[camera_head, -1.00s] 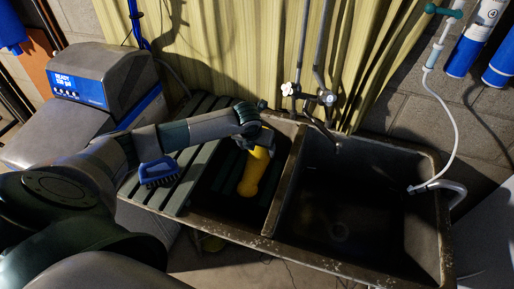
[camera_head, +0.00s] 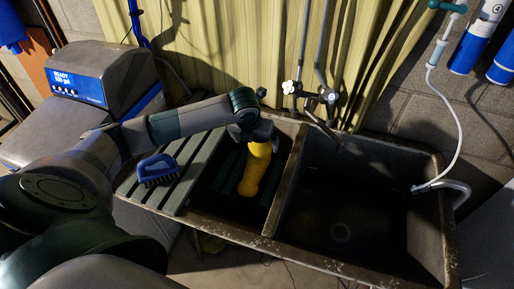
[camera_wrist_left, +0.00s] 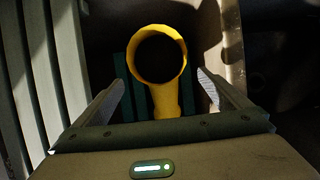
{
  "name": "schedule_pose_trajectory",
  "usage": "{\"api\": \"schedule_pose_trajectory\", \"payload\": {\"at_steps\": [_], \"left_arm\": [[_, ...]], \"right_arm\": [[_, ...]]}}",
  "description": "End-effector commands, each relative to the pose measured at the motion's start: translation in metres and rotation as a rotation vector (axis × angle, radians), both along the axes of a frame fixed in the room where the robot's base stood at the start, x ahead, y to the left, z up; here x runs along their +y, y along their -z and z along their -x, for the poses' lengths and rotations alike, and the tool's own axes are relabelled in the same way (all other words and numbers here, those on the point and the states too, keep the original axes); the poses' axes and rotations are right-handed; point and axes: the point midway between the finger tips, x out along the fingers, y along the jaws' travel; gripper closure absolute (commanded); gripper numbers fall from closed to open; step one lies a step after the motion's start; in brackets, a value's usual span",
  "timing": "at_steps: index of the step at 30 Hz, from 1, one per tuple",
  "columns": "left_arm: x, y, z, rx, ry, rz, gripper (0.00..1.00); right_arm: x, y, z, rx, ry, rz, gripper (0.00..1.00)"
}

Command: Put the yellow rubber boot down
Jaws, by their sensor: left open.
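The yellow rubber boot (camera_head: 254,174) stands in the left basin of the sink, on slats at the bottom, with its round opening facing up. My left gripper (camera_head: 257,134) is above the boot's top and hides part of its rim in the head view. In the left wrist view the two fingers are spread apart on either side of the boot (camera_wrist_left: 166,98), with a visible gap to it, so the gripper is open and empty. My right gripper is not in view.
The sink's right basin (camera_head: 340,205) is empty. Grey-green slats (camera_head: 190,170) cover the left of the sink, with a blue brush (camera_head: 157,170) on them. Taps (camera_head: 327,97) and pipes rise behind. A grey machine (camera_head: 110,75) stands at left.

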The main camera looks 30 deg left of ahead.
Motion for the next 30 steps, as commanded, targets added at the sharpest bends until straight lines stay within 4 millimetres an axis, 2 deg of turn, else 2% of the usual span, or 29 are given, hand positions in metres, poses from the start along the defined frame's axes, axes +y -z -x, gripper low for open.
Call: {"api": "schedule_pose_trajectory", "payload": {"at_steps": [1, 6, 12, 18, 30], "left_arm": [[-0.001, -0.007, 0.002, -0.005, 0.002, 0.001, 0.04], [-0.004, -0.035, 0.012, -0.005, 0.001, 0.001, 0.04], [-0.006, -0.056, 0.021, -0.002, 0.0, 0.002, 0.04], [-0.006, -0.063, 0.023, -0.002, -0.001, 0.001, 0.04], [-0.006, -0.062, 0.023, -0.001, -0.001, 0.001, 0.04]], "right_arm": [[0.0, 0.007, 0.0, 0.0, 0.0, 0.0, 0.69], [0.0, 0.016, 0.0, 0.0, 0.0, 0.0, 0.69], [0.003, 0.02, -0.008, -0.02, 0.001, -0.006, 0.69], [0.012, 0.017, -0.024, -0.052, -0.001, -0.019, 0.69], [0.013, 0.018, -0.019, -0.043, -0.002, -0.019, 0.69]]}}
